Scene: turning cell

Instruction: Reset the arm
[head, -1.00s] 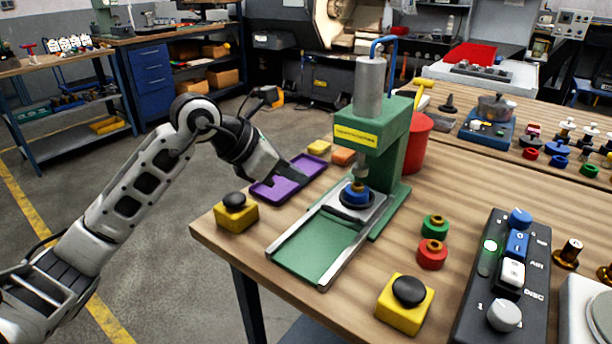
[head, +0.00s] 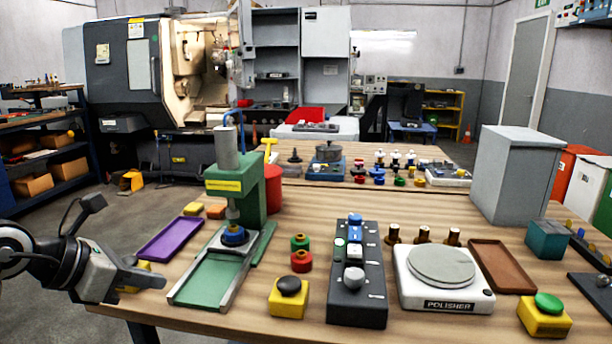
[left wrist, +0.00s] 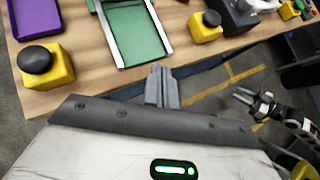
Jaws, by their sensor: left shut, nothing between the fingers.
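My left gripper (head: 152,281) is at the left front corner of the table in the head view, with the arm coming in from the left edge. In the left wrist view its two fingers (left wrist: 162,86) are pressed together with nothing between them. They point toward the table's front edge, in front of the green press slide. My right gripper (left wrist: 250,99) shows small at the right of the left wrist view, over the floor beyond the table's edge. Its finger gap is too small to judge. It is not in the head view.
A yellow button box (left wrist: 42,66) is close to my left gripper, partly hidden behind it in the head view. The purple tray (head: 170,239), green press (head: 225,182), control box (head: 357,275) and polisher (head: 440,268) stand on the table.

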